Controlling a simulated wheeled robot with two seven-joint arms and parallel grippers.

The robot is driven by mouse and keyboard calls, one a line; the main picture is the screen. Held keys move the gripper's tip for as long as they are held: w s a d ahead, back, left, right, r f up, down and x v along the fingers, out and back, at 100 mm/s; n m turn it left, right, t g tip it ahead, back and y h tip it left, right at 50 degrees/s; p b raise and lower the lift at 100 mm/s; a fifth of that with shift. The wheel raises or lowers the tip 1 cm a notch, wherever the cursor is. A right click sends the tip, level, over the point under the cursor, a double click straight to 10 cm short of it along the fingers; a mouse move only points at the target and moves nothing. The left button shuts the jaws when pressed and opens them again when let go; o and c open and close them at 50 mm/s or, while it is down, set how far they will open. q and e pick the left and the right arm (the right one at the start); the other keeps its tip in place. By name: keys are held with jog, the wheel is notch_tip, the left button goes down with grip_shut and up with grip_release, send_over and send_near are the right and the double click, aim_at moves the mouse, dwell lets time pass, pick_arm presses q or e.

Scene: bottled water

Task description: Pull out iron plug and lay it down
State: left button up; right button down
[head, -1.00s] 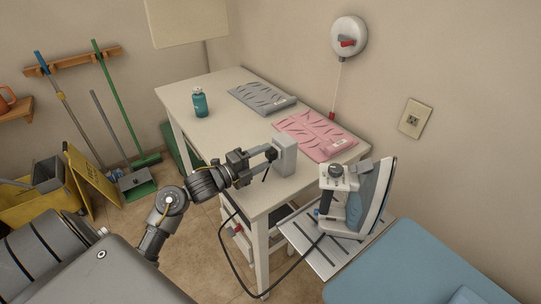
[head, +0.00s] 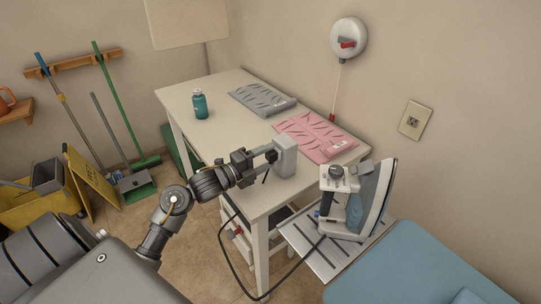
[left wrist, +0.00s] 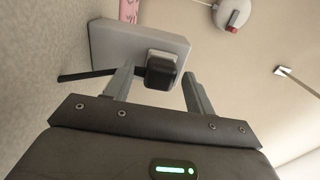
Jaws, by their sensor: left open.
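The iron plug (left wrist: 161,72) is a black block sitting at the face of a grey socket box (head: 286,157) on the table's front corner. The box also shows in the left wrist view (left wrist: 120,42). My left gripper (head: 268,156) is open, with one finger on either side of the plug; in the left wrist view (left wrist: 155,77) gaps show between the fingers and the plug. The black cord (head: 222,247) hangs off the table and loops up to the iron (head: 367,200), which stands on a grey slatted rest. My right gripper is out of view.
The white table (head: 224,117) also carries a teal bottle (head: 200,105), a grey folded cloth (head: 262,98) and a pink one (head: 315,136). Bare tabletop lies left of the box. A blue ironing board (head: 400,265) is at the lower right.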

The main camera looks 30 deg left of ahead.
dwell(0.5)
pick_arm(q)
grip_shut()
jog(key=shift+s, duration=0.1)
jog(key=shift+p+v, duration=0.35)
jog(key=shift+v, duration=2.55)
